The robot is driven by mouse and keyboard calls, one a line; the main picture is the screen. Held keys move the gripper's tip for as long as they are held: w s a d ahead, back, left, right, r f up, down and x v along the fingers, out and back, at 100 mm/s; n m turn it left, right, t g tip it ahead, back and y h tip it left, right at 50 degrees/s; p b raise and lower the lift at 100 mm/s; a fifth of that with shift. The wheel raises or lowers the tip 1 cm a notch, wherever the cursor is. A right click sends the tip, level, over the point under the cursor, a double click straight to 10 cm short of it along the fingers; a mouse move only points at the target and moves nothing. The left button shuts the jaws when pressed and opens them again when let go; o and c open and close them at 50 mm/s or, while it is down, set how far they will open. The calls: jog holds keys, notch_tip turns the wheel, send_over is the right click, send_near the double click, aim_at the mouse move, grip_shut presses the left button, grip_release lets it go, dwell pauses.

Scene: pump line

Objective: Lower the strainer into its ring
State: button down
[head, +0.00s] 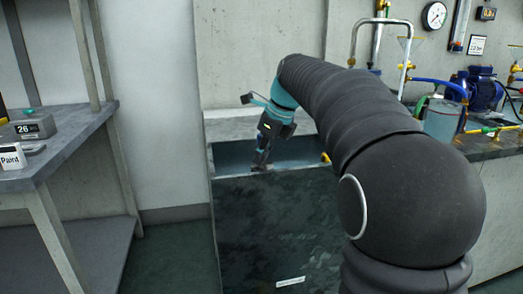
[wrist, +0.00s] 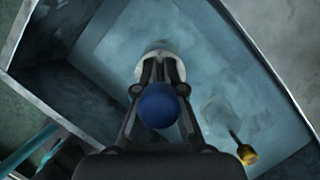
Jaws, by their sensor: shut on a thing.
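My gripper (head: 262,158) reaches down into the open tank (head: 275,220) in the head view. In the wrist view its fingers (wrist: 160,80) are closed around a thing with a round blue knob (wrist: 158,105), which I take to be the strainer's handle. A pale round piece (wrist: 160,60) shows just beyond the fingertips. I cannot tell if it is the strainer's body or the ring. The fingers and knob hide most of it. In the head view the held thing is too small and too hidden to make out.
Bluish water or tank floor (wrist: 100,40) surrounds the fingers. A yellow-ended rod (wrist: 247,154) stands to the lower right in the wrist view. The tank walls rise close around my gripper. A bench (head: 85,140) stands left; a blue pump (head: 483,90) and pipes stand right.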

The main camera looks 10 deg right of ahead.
aim_at(261, 167)
jog(key=shift+f+b, duration=0.75)
jog(key=shift+f, duration=1.15)
jog(key=shift+w+p, duration=0.1)
jog(key=shift+p, duration=0.35)
jog(key=shift+f+b, duration=0.8)
jog(key=shift+f, duration=0.7)
jog(key=c, duration=1.2)
grip_release()
jog(key=shift+r, duration=0.1)
jog(key=shift+p+v, duration=3.55)
jog(key=shift+v, duration=0.4)
